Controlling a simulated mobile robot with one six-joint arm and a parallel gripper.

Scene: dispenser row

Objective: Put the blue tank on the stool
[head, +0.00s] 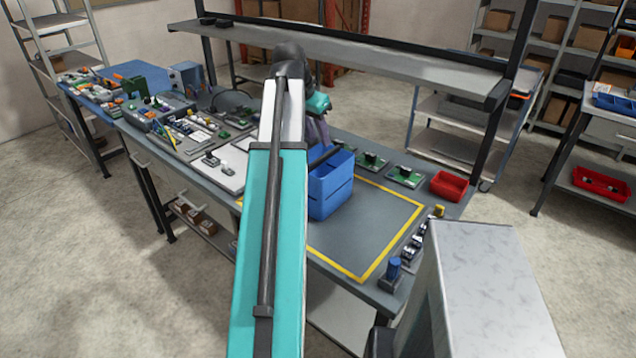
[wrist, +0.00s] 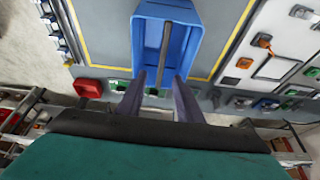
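The blue tank (head: 331,193) is an open-topped blue box with a dark bar handle across its top. It stands upright on the workbench at the edge of the yellow-outlined area, partly hidden behind my arm. In the wrist view the tank (wrist: 193,55) lies ahead of my gripper (wrist: 160,74). The fingers are apart, with the dark bar (wrist: 166,45) running between them. I cannot tell whether either finger touches it. In the head view my gripper (head: 318,132) is just above the tank's far side. I cannot make out a stool in either view.
The grey workbench (head: 345,240) has bare room inside the yellow outline. A red bin (head: 447,186) and green circuit boards (head: 405,176) lie at its right and back. Small parts crowd the left. An overhead shelf (head: 360,55) spans behind; racks stand farther back.

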